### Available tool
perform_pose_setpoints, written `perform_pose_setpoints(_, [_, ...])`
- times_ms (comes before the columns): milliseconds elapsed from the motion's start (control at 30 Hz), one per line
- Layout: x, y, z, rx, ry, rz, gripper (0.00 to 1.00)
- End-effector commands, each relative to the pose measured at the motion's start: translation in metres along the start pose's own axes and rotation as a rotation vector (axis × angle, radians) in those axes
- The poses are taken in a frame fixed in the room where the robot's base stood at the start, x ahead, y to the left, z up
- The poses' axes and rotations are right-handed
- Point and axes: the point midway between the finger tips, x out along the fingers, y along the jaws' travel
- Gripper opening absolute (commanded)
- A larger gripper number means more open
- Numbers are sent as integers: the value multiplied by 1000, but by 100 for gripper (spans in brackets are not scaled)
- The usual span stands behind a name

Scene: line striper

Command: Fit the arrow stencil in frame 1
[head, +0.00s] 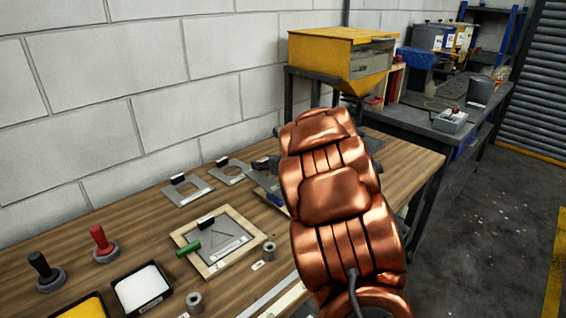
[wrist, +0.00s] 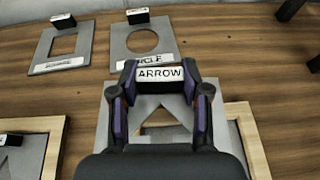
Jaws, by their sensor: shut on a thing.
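My gripper (wrist: 160,80) is shut on the black handle of the arrow stencil (wrist: 106,125), whose white label reads ARROW. Its grey plate lies below the fingers, above or on a wooden frame (wrist: 247,122) whose wood shows to the right. I cannot tell whether the plate is seated in it or which number that frame has. Another wooden frame (wrist: 53,148), to the left, holds a grey stencil with a triangular cutout (wrist: 28,155); that frame also shows in the head view (head: 239,257). My arm hides most of the gripper in the head view.
The square stencil (wrist: 41,58) and circle stencil (wrist: 115,45) lie behind on the bench (head: 130,224). A green-handled tool (head: 188,249) rests at the left frame. Black (head: 40,265) and red (head: 100,239) handled tools and a white tray (head: 141,287) stand at left front.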

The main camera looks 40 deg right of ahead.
Motion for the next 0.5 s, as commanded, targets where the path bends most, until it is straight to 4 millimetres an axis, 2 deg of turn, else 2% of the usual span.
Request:
perform_pose_setpoints(33, [-8, -12, -2, -2, -1, 4, 9])
perform_pose_setpoints(200, [-27, -32, -10, -16, -1, 33, 9])
perform_pose_setpoints(500, [-37, -41, -18, -23, -1, 51, 9])
